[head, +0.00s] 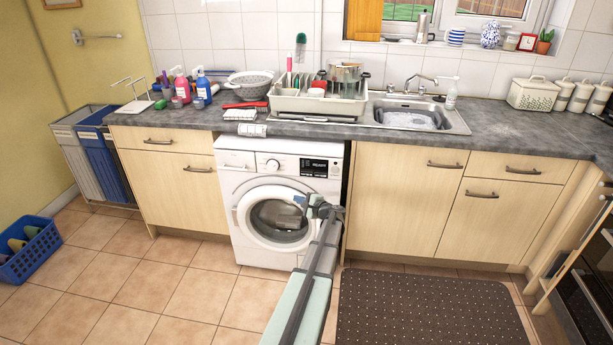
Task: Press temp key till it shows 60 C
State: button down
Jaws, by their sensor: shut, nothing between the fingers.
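The white washing machine (236,180) stands under the worktop, with its round door (277,217) closed. Its black display panel (320,168) is at the upper right of the front, right of the dial (273,165). Small light marks show on the panel, too small to read. I cannot make out the temp key or the temperature shown. My gripper (316,204) is in front of the machine, below the panel and near the right side of the door. It looks shut and empty; I cannot tell whether it touches the machine.
Cupboards (400,205) flank the machine. The worktop (530,132) above holds a dish rack (300,104), a sink (410,115) and soap bottles (203,88). A dark dotted mat (430,305) lies on the tiles at right. A blue basket (30,255) stands at left.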

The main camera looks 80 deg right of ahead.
jog(key=d+r+m+h, duration=0.1)
jog(key=m, duration=0.1)
jog(key=s+d+r+m+h, duration=0.1)
jog(key=m, duration=0.1)
jog(key=shift+s+d+r, duration=0.15)
jog(key=shift+s+d, duration=0.05)
jog(key=shift+d, duration=0.1)
send_near(301, 174)
jog(key=shift+w+a+x, duration=0.1)
jog(key=shift+x, duration=0.65)
jog(key=shift+w+a+x, duration=0.15)
jog(key=shift+x, duration=0.55)
jog(key=shift+w+a+x, duration=0.1)
jog(key=shift+x, duration=0.65)
jog(key=shift+d, duration=0.15)
dwell(0.6)
jog(key=shift+d, duration=0.3)
jog(key=shift+d, duration=0.35)
dwell(0.8)
jog(key=shift+a, duration=0.8)
